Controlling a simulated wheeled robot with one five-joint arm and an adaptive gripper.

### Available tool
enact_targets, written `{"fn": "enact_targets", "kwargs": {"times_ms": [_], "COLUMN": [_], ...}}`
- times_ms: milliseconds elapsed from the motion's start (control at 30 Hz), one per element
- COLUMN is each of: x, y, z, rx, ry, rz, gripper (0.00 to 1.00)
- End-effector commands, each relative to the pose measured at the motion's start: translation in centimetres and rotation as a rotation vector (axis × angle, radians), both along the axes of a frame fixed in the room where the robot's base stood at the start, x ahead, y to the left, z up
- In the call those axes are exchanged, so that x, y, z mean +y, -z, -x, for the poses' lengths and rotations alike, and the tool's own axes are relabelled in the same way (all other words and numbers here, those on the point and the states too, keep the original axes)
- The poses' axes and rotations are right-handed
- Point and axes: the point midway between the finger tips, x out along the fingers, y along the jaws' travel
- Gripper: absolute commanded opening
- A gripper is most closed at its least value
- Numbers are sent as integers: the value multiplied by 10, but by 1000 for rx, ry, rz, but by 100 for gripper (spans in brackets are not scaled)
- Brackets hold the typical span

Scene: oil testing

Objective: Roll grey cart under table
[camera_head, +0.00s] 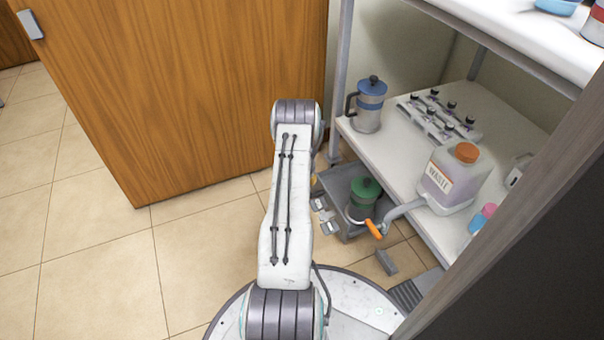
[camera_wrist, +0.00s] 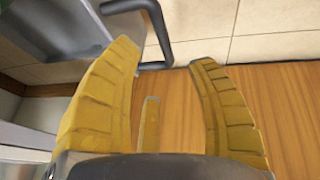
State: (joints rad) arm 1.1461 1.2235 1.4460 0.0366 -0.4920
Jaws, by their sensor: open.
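The grey cart (camera_head: 338,186) is low on the floor beside the lower shelf of the table (camera_head: 396,170). It carries a dark pot with a green lid (camera_head: 366,188), and the shelf edge hides part of its far side. My arm reaches forward and down, so my gripper is mostly hidden in the head view. In the wrist view my gripper (camera_wrist: 163,58) is open, with yellow fingers spread and nothing held. A dark bent bar (camera_wrist: 159,35), seemingly the cart's handle, is near the fingertips, closest to the left one. Contact cannot be told.
A wooden door (camera_head: 190,90) stands left of my arm. The shelf holds a blue-lidded press (camera_head: 369,105), a waste jug (camera_head: 455,180) and a rack (camera_head: 440,118). An orange-handled tap (camera_head: 374,229) juts from the jug's hose. Tiled floor (camera_head: 100,270) is clear at left.

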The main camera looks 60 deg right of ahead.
Motion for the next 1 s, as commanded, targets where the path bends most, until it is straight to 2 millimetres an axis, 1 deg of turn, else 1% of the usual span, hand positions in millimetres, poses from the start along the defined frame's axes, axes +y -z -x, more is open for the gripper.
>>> {"fn": "enact_targets", "kwargs": {"times_ms": [33, 100, 233, 700, 767, 867, 967, 1000], "x": [1, 4, 7, 9, 8, 5, 4, 4], "y": [-6, -11, -17, -21, -22, -25, -22, -20], "z": [1, 2, 3, 4, 6, 14, 29, 37], "rx": [-1, -1, -1, -1, 0, 0, 6, 10], "ry": [0, 0, 0, 0, 3, 19, 45, 58], "rz": [2, 2, 2, 1, 1, 0, -14, -22], "gripper": [52, 52, 52, 53, 48, 39, 30, 27]}}
